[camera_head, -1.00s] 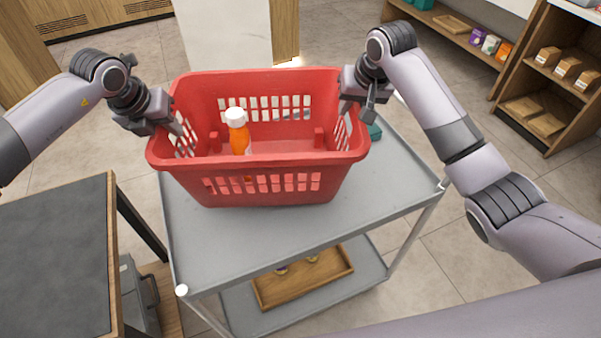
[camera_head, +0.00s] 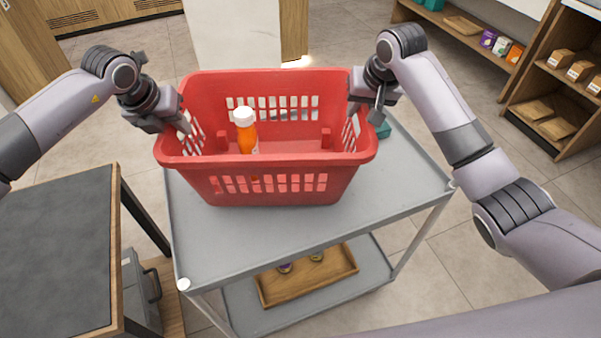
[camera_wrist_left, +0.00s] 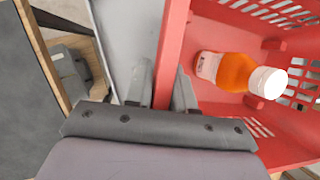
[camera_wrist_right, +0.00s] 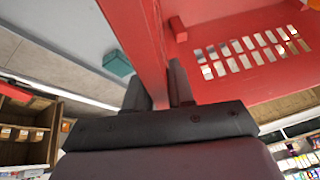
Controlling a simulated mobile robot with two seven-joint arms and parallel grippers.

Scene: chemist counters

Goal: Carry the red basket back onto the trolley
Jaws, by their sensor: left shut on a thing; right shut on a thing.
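The red basket (camera_head: 268,187) is upright over the grey top of the trolley (camera_head: 250,243), toward its far end. I cannot tell whether its base touches the top. An orange bottle with a white cap (camera_head: 246,137) is inside it; the bottle also shows in the left wrist view (camera_wrist_left: 235,72). My left gripper (camera_head: 178,122) is shut on the basket's left rim, with the wall between its fingers in the left wrist view. My right gripper (camera_head: 366,100) is shut on the right rim, which passes between its fingers in the right wrist view (camera_wrist_right: 160,92).
A small teal item (camera_head: 383,130) lies on the trolley top just right of the basket. A wooden tray (camera_head: 305,280) with small items is on the lower shelf. A dark-topped table (camera_head: 60,245) stands close at the left. Shelves (camera_head: 560,90) stand at the far right, beyond open floor.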

